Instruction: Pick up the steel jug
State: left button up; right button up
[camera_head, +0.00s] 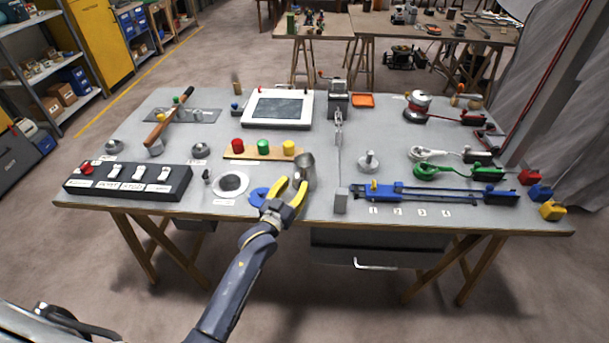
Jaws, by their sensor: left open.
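The steel jug (306,166) stands upright near the front middle of the grey table (330,215). My left gripper (292,183), with yellow fingers, is open at the front of the jug. One fingertip is left of the jug and the other overlaps its lower front. I cannot tell whether they touch. The jug's lower part is partly hidden behind the finger. My right gripper is not in view.
A blue ring (258,196) lies left of the gripper. Behind the jug is a wooden strip (262,154) with red, green and yellow knobs. A black switch box (127,181) is at left; a blue rail (430,193) is at right.

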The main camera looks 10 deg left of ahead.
pick_arm(q)
jog(key=shift+w, duration=0.2)
jog(key=shift+o, duration=0.2)
grip_shut()
